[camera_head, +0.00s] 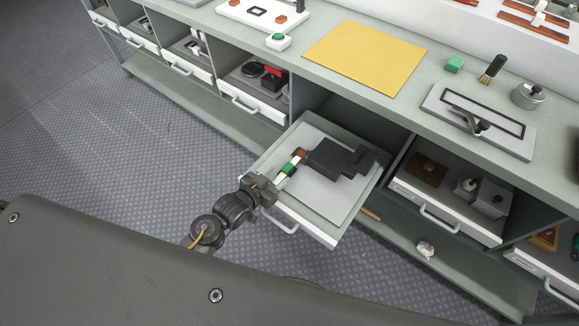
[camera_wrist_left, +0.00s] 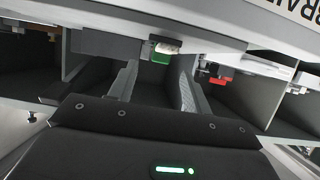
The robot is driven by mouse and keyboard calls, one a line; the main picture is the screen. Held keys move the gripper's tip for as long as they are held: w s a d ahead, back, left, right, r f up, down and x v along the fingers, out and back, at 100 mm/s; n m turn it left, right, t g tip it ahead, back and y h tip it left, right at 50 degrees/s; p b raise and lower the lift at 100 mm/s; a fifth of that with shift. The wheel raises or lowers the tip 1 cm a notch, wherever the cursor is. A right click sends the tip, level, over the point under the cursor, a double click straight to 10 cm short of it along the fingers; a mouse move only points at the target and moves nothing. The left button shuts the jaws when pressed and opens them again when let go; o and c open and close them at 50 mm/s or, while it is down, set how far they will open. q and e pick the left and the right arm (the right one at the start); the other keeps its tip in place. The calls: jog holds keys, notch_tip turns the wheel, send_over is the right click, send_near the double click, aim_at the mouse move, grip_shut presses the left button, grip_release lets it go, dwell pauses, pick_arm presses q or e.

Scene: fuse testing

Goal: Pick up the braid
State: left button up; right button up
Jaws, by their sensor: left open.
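A slim piece with white, green and red-brown parts, which I take to be the braid (camera_head: 288,169), shows over the near part of a pulled-out drawer (camera_head: 326,236). My left arm comes in from the lower left, and the left gripper (camera_head: 271,184) is at the drawer's front edge, beside the white end of this piece. It is open; I cannot tell whether it touches the piece. My right gripper is not in view.
A dark blocky shape (camera_head: 330,157) shows over the drawer's middle. Filled bays flank the drawer on both sides. The floor (camera_head: 130,150) at the left is clear.

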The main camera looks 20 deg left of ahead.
aim_at(284, 170)
pick_arm(q)
jog(key=shift+x, duration=2.8)
grip_shut()
